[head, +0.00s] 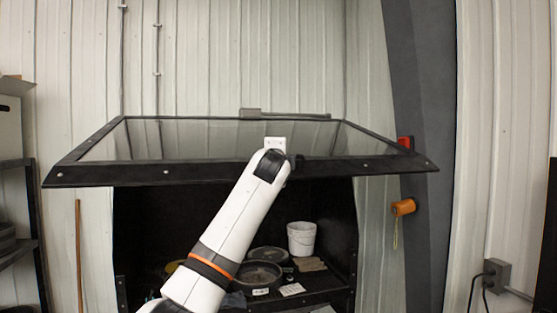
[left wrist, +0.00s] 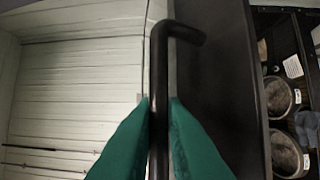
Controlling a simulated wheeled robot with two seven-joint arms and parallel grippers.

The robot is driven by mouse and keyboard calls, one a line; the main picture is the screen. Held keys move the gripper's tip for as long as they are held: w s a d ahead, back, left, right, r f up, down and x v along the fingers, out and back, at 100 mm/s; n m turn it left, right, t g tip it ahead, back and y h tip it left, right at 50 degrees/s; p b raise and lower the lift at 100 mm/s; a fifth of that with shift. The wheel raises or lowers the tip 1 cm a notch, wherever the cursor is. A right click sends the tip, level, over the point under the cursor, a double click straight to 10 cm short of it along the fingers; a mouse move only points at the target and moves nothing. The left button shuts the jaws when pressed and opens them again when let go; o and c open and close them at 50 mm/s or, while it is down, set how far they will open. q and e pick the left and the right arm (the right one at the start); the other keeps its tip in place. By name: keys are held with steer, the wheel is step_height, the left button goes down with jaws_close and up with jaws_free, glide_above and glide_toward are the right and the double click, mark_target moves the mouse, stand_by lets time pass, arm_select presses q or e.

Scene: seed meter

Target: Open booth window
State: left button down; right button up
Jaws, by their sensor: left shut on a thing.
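The booth window (head: 350,168) is a glass pane in a black frame. It is swung up and out, tilted nearly flat, above the dark booth opening. My left arm reaches up to the middle of its front edge, and the wrist hides the handle in the head view. In the left wrist view, the green fingers of my left gripper (left wrist: 160,100) are shut on a black bent bar handle (left wrist: 159,62), one on each side. The black window frame (left wrist: 222,75) runs beside the handle. My right gripper is in neither view.
Inside the booth are a white bucket (head: 301,239), round pans (head: 259,277) and small items on a shelf. A grey post (head: 418,90) with an orange object (head: 403,207) stands to the right. A shelf unit (head: 22,215) is at far left.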

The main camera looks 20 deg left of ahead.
arm_select(q)
steer(key=shift+a+f, duration=0.1)
steer(key=c, duration=1.5)
jaws_free()
steer(key=shift+w, duration=0.1)
steer(key=shift+f, duration=0.1)
steer(key=s+b, duration=0.3)
steer(key=s, duration=0.1)
steer(key=s+d+b, duration=0.1)
steer(key=s+b, duration=0.2)
steer(key=s, duration=0.1)
steer(key=s+b, duration=0.3)
steer(key=s, duration=0.1)
steer(key=shift+d+f, duration=0.25)
steer(key=shift+d, duration=0.15)
